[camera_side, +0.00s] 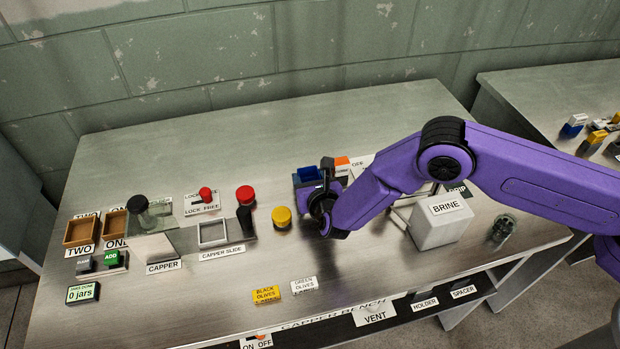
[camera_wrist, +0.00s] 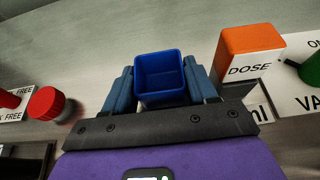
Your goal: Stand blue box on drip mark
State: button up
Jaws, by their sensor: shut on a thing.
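The blue box (camera_side: 308,174) is an open-topped box near the middle of the bench, partly hidden by my arm in the side view. In the wrist view the blue box (camera_wrist: 160,76) sits upright between my two fingers, its open top facing the camera and its inside looking empty. My gripper (camera_side: 316,188) is shut on it, with one finger on each side; the gripper (camera_wrist: 162,88) also shows in the wrist view. I cannot tell whether the box touches the bench.
An orange DOSE block (camera_wrist: 248,54) stands close to the right of the box. A white BRINE tank (camera_side: 440,222) stands further right. A yellow-topped knob (camera_side: 281,217) and a red-topped one (camera_side: 245,196) stand to the left.

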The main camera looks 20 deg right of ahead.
jog(key=o, duration=1)
jog(key=shift+f, duration=0.15)
jog(key=shift+o, duration=0.2)
jog(key=shift+s+r, duration=0.2)
jog(key=shift+r, duration=0.05)
jog(key=v, duration=1.1)
jog(key=shift+s+r, duration=0.15)
jog(key=shift+s, duration=0.15)
